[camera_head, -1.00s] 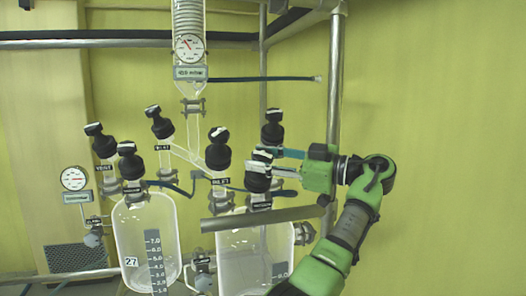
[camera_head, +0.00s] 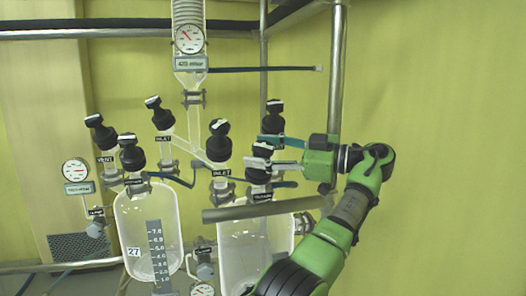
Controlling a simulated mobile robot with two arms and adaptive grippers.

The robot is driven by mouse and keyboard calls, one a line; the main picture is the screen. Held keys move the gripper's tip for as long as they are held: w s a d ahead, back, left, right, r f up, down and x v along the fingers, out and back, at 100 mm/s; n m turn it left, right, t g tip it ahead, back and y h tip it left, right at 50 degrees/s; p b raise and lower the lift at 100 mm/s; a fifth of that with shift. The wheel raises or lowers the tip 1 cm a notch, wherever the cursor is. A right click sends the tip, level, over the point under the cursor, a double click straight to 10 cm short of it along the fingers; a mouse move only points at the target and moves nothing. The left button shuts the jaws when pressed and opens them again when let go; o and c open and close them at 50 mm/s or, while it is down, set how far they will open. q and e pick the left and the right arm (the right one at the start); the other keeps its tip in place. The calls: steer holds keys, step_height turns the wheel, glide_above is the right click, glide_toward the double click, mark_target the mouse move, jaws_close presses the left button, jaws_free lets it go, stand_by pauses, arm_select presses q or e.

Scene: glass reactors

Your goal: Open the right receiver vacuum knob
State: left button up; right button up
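The right receiver (camera_head: 238,252) is a clear glass vessel at lower centre. Black knobs stand above it. The front right knob (camera_head: 261,175) is upright, with a small dark label below it that is too small to read surely. The fingers are apart; contact with the knob is unclear. Another black knob (camera_head: 273,118) stands just behind, partly hidden by the upper finger.
A knob labelled INLET (camera_head: 218,140) stands close left of my gripper. The left receiver (camera_head: 150,235), marked 27, stands further left. A horizontal grey bar (camera_head: 255,210) crosses below the fingers, and a vertical metal post (camera_head: 336,80) rises behind the gripper. The wall side at right is clear.

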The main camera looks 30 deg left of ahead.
arm_select(q)
steer(key=v, duration=0.7)
steer(key=shift+d, duration=0.35)
stand_by(0.7)
